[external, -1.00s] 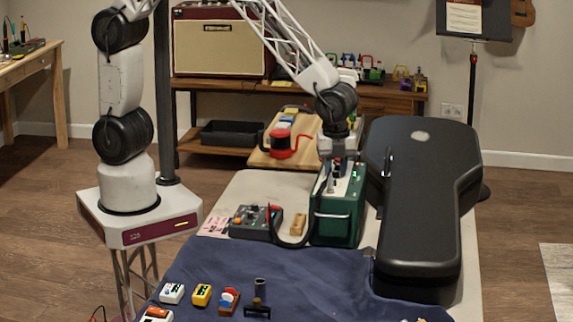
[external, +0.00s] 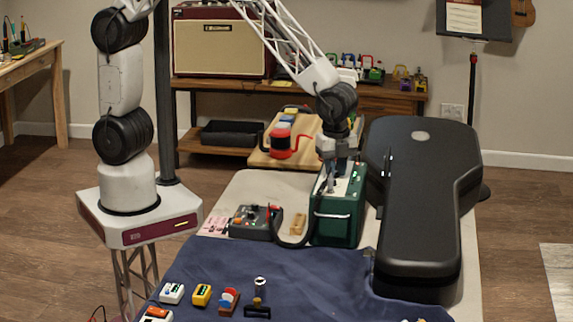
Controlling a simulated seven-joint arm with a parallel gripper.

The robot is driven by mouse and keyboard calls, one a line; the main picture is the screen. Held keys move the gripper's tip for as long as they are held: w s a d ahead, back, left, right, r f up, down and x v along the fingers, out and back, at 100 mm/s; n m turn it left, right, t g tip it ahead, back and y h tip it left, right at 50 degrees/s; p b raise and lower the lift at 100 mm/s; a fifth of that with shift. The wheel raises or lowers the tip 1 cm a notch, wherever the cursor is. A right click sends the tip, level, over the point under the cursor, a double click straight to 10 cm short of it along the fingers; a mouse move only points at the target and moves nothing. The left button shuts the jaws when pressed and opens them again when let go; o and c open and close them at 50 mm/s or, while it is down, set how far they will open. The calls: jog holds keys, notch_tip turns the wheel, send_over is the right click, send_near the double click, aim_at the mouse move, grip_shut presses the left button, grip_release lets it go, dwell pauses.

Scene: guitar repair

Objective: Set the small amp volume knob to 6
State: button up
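The small amp (external: 336,222) is a dark green box with a pale control panel on its top and a light handle on its front face. It stands on the workbench, left of the black guitar case. My gripper (external: 336,180) points down over the top panel, close to it or touching it. The volume knob cannot be told apart at this size, and the number it points to cannot be read. The fingers are too small and too close to the panel to show whether they are open or shut on a knob.
A grey pedal-like box (external: 250,222) with a dark cable and a small wooden block (external: 298,224) lie to the left. Several small items sit on the blue cloth (external: 300,285) in front, which has free room.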

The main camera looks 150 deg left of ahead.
jog(key=m, duration=0.5)
jog(key=shift+m, duration=0.3)
jog(key=m, duration=0.6)
dwell(0.4)
jog(key=o, duration=0.4)
jog(key=shift+r, duration=0.1)
jog(key=shift+r, duration=3.4)
